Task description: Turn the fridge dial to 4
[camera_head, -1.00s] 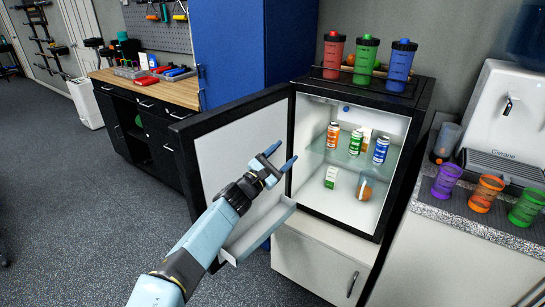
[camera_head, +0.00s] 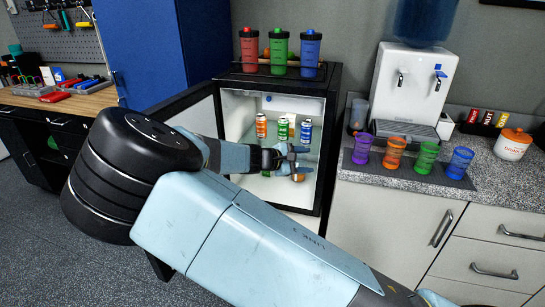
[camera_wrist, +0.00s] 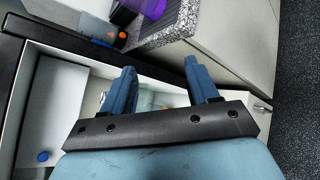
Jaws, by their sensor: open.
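The small fridge (camera_head: 334,120) stands open in the head view, its door swung to the left and partly behind my arm. The dial is a small blue knob (camera_head: 267,98) high on the pale back inside. It also shows as a blue dot (camera_wrist: 42,156) at the lower left of the wrist view. I cannot read its numbers or setting. My gripper (camera_head: 300,163) is open and empty, in front of the fridge opening, below and right of the dial. In the wrist view its two blue fingers (camera_wrist: 160,72) are apart, with the dial well off to their left.
Orange, green and blue cans (camera_head: 283,128) stand on the fridge shelf. Red, green and blue shaker bottles (camera_head: 280,50) stand on top. At the right, several coloured cups (camera_head: 394,153) stand on the counter near a water dispenser (camera_head: 411,85).

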